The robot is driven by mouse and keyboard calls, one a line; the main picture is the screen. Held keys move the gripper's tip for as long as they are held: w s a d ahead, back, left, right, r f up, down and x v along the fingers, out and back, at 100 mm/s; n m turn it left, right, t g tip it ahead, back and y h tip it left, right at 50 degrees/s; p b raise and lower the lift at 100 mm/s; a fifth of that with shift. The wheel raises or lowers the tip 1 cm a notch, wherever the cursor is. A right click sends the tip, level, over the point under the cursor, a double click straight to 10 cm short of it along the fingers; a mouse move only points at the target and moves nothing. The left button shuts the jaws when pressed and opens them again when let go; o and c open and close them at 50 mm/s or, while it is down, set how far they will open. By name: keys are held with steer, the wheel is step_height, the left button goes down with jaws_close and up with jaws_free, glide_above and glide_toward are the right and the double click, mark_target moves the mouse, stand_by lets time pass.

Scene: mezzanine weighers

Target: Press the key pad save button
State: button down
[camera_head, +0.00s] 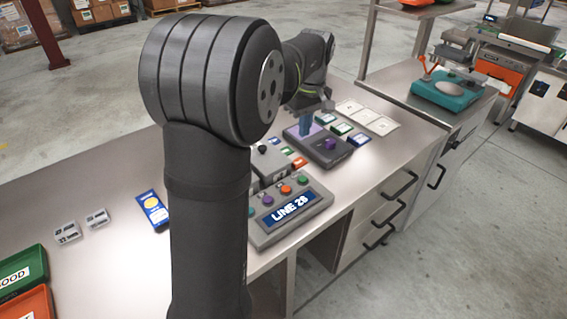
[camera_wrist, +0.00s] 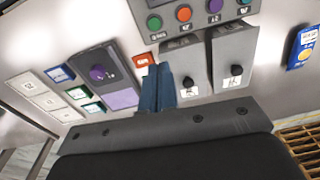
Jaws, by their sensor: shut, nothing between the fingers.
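The key pad (camera_head: 290,214) is a grey sloped box with a lit "LINE 28" display and a row of coloured buttons; it also shows at the top of the wrist view (camera_wrist: 199,22). Its buttons include a green one (camera_head: 303,180), an orange one (camera_head: 286,190) and a purple one (camera_head: 268,200). The labels are too small to read, so I cannot tell which is save. My gripper (camera_head: 305,130) has blue fingers, shut and empty. It is behind the key pad, apart from it, over or near a dark box with a purple knob. The fingers also show in the wrist view (camera_wrist: 158,70).
The dark box (camera_head: 325,150) has a purple knob (camera_wrist: 97,73). Small coloured cards and white cards (camera_head: 381,126) lie behind. A blue-yellow packet (camera_head: 152,208) lies left.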

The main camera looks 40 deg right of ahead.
mark_target(304, 180)
step_height(304, 180, down, 6)
steer(key=m+t, duration=0.6)
steer(key=m, duration=0.1)
steer(key=shift+s+d+t, duration=0.15)
steer(key=shift+s+t, duration=0.25)
steer(key=shift+s, duration=0.05)
steer(key=shift+y, duration=0.3)
steer(key=shift+f, duration=4.4)
steer(key=shift+f, duration=0.15)
steer(key=shift+f, duration=0.3)
steer(key=shift+f, duration=0.4)
steer(key=shift+r, duration=0.85)
